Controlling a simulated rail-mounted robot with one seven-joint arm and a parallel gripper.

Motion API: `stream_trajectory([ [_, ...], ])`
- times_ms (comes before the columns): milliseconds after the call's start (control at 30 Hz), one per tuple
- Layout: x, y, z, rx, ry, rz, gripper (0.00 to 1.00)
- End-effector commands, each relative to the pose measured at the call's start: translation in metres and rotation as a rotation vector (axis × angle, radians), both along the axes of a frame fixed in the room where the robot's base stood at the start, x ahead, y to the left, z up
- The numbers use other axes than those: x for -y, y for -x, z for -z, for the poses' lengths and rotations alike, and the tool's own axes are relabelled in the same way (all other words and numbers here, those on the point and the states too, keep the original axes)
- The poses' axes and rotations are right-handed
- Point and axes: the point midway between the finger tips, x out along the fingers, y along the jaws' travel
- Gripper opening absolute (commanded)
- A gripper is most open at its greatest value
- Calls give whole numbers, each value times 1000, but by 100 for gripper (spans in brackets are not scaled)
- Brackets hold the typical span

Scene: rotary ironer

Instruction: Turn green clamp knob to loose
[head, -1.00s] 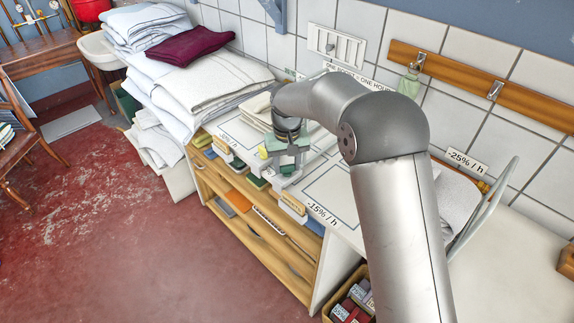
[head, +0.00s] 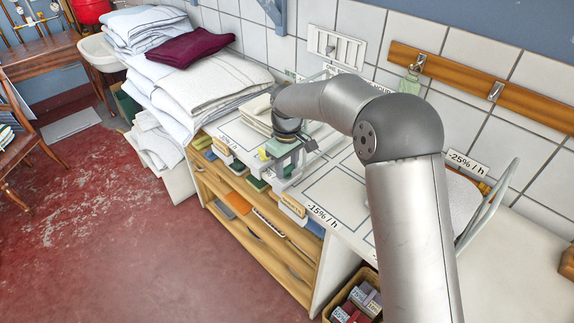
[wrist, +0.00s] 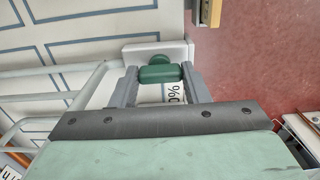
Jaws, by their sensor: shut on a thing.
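The green clamp knob (wrist: 159,74) is a dark green rounded bar in the wrist view. It sits between the two grey fingers of my gripper (wrist: 160,80), which is shut on it. In the head view my gripper (head: 284,168) is at the front edge of the worktop (head: 334,192). The knob is hard to make out there because the gripper and arm cover it.
Folded linens (head: 205,75) are stacked at the left end of the worktop. Shelves with colored items (head: 262,205) lie below the front edge. A pale metal rack (head: 487,207) stands to the right of my arm.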

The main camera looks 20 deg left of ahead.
Motion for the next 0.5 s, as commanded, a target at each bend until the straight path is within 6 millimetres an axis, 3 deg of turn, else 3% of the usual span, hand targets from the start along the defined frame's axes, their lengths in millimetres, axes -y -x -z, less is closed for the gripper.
stream_trajectory([
  [367, 0, -1, -2, 4, -1, -5, 19],
  [400, 0, -1, -2, 4, -1, -5, 53],
  [433, 0, -1, -2, 4, -1, -5, 61],
  [500, 0, -1, -1, 3, -1, -4, 64],
])
